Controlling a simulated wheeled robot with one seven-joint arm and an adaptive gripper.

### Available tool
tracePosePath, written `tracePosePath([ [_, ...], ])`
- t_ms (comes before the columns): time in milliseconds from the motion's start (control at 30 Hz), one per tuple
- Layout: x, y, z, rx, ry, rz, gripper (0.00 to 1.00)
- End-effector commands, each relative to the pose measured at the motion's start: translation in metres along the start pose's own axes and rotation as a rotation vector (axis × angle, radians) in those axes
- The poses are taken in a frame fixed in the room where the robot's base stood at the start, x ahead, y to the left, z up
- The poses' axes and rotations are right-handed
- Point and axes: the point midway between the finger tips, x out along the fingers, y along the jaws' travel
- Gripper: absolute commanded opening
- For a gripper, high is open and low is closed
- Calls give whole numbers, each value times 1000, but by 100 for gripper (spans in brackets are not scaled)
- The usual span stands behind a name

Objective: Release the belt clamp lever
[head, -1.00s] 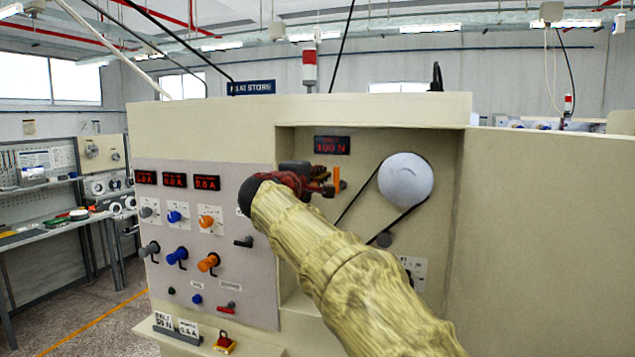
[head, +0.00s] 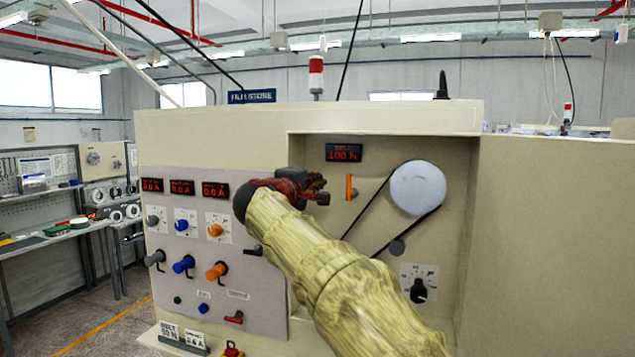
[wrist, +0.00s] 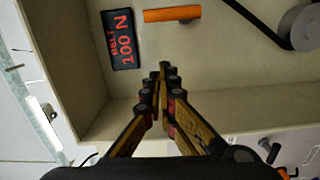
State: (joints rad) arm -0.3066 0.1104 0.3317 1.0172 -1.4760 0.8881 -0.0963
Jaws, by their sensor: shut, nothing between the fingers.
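The orange lever (head: 350,188) stands upright on the recessed panel, below the red belt display (head: 344,152) reading 100 N and left of the belt. In the wrist view the orange lever (wrist: 172,14) lies crosswise at the top, beside the display (wrist: 122,38). My gripper (head: 320,190) is in front of the recess, just left of the lever in the head view. In the wrist view its fingers (wrist: 163,70) are together and empty, pointing toward the lever, with a visible gap between them and it.
A black belt (head: 370,207) runs around a white pulley (head: 418,187) right of the lever. A black dial (head: 418,290) sits below. Left of my arm, a grey panel holds knobs and several handles, including a blue one (head: 184,264). The recess walls enclose the lever area.

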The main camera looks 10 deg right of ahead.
Motion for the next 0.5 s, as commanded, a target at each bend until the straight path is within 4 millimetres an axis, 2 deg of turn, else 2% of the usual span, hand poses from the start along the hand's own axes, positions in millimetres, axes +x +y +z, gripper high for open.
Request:
tracePosePath([
  [33,-11,2,0,2,2,1,0],
  [300,-59,1,-1,2,4,1,0],
  [500,-88,0,0,0,2,0,0],
])
